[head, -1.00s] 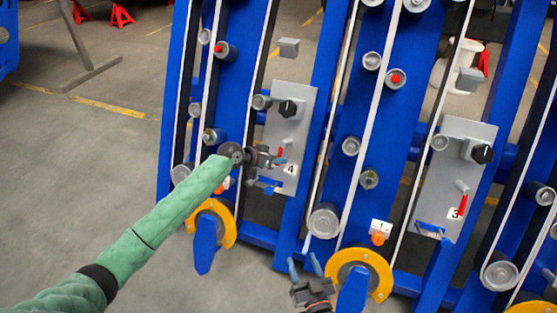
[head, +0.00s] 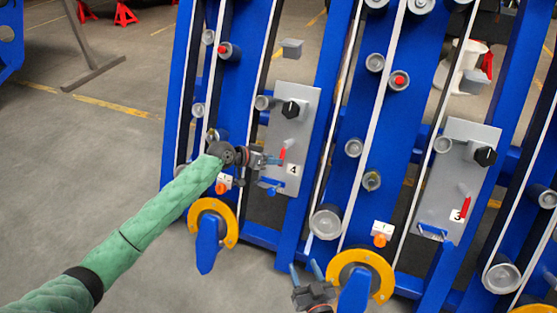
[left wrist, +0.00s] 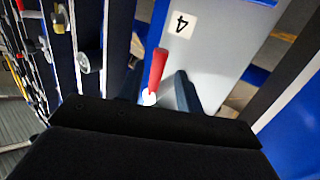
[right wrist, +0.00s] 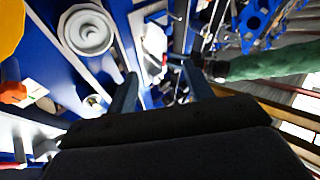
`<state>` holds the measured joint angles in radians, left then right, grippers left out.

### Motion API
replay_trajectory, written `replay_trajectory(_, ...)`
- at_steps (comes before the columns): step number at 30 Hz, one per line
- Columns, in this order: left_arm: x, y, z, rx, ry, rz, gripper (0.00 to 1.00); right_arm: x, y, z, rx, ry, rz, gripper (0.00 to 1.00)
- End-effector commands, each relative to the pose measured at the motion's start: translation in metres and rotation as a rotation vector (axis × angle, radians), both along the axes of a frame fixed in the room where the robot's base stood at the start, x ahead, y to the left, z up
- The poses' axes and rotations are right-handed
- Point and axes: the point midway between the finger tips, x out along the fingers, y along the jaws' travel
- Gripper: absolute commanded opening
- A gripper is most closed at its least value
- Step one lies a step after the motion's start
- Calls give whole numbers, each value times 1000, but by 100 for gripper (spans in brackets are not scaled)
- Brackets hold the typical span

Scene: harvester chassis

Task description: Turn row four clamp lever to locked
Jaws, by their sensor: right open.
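The row four clamp lever is a short red handle (head: 282,155) low on the grey panel marked 4 (head: 302,140). In the left wrist view the red lever (left wrist: 157,70) stands between my left fingers, its red end tilted slightly right and its pale base lower down. My left gripper (head: 277,160) is open at the lever, with a visible gap on both sides; it also shows in the left wrist view (left wrist: 158,88). My right gripper (head: 306,272) is open and empty, low in front of the blue frame; its fingers show in the right wrist view (right wrist: 164,85).
A black knob (head: 291,109) sits above the lever on the same panel. A blue handle (head: 271,185) is just below it. A similar panel marked 3 (head: 450,175) stands to the right. Yellow-rimmed wheels (head: 366,268) and blue rails surround the arms. Open floor lies left.

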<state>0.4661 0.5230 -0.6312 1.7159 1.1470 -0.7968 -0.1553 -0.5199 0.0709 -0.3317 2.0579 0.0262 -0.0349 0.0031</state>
Motion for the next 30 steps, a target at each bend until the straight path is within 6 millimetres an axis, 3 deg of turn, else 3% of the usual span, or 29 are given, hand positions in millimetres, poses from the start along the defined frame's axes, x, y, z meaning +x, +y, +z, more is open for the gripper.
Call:
replay_trajectory(4,-11,16,10,1,0,-1,36,-8,-1,-27,-18,72,4,52)
replay_trajectory(10,-17,26,17,0,1,-1,36,-15,-2,-43,-27,119,7,52)
replay_trajectory(17,-18,27,17,0,1,-1,36,-20,-1,-48,-27,130,9,52)
replay_trajectory(26,-18,27,17,-2,6,1,36,-11,0,-36,-24,106,11,52)
replay_trajectory(30,-23,28,11,21,42,-8,36,-16,1,-53,-49,184,21,52)
